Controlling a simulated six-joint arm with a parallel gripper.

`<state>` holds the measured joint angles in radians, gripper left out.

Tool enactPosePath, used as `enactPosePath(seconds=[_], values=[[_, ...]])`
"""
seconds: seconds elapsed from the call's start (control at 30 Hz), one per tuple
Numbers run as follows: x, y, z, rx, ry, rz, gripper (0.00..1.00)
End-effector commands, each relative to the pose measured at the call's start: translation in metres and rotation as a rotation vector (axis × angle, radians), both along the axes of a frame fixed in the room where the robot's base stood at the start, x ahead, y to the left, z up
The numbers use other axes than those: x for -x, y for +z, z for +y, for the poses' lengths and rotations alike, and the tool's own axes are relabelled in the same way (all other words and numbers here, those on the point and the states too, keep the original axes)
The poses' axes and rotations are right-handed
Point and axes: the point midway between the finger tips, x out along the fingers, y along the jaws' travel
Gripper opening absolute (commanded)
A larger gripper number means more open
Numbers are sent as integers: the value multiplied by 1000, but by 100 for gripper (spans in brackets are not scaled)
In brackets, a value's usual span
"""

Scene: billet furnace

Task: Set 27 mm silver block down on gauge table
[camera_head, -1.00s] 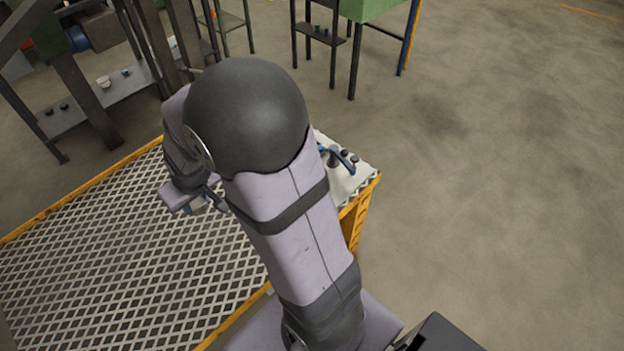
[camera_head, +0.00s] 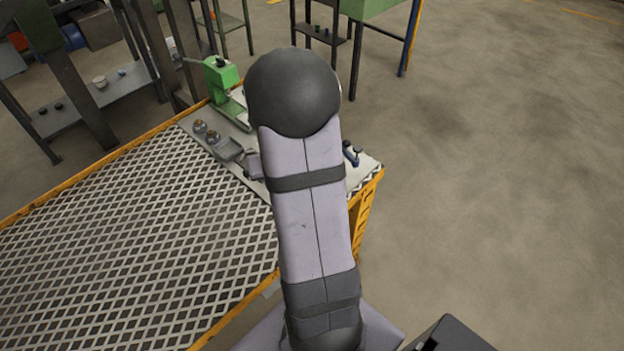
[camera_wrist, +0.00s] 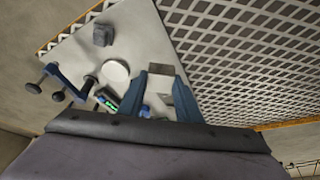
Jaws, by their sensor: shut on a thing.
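In the wrist view the two blue fingers of my gripper (camera_wrist: 160,80) are shut on the silver block (camera_wrist: 160,84), a small grey block with a darker upper face. Its lower part is partly hidden by the fingers. The gauge table appears to be the pale plate (camera_wrist: 150,32) beneath and around the gripper; it also shows in the head view (camera_head: 366,171). I cannot tell whether the block touches the plate. In the head view my arm hides the gripper's fingers and the block.
A white disc (camera_wrist: 116,72), a dark grey block (camera_wrist: 103,34) and a blue stand (camera_wrist: 62,80) are left of the gripper. A green press (camera_head: 221,78), round brownish pieces (camera_head: 213,137) and a grey tray (camera_head: 229,150) line the plate. Open grating (camera_head: 140,235) lies left.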

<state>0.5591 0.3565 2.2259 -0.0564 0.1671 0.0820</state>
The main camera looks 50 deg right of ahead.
Motion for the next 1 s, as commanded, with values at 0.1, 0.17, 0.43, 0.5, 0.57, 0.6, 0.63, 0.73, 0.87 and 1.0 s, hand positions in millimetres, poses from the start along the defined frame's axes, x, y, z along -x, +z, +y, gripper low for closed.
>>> enactPosePath(seconds=[0.1,0.17,0.43,0.5,0.57,0.6,0.63,0.73,0.87,1.0], values=[[10,-28,-56,3,-129,-3,0],[14,-36,-82,4,-184,-3,0],[2,-26,-164,8,-223,-1,0],[-10,-13,-173,6,-171,-2,0],[-18,-3,-175,5,-110,-1,0],[-22,1,-175,4,-70,-1,0],[-23,3,-173,1,-43,0,0],[-26,7,-169,-1,43,0,0],[-27,7,-165,0,122,-1,0],[-26,7,-162,1,173,-2,0]])
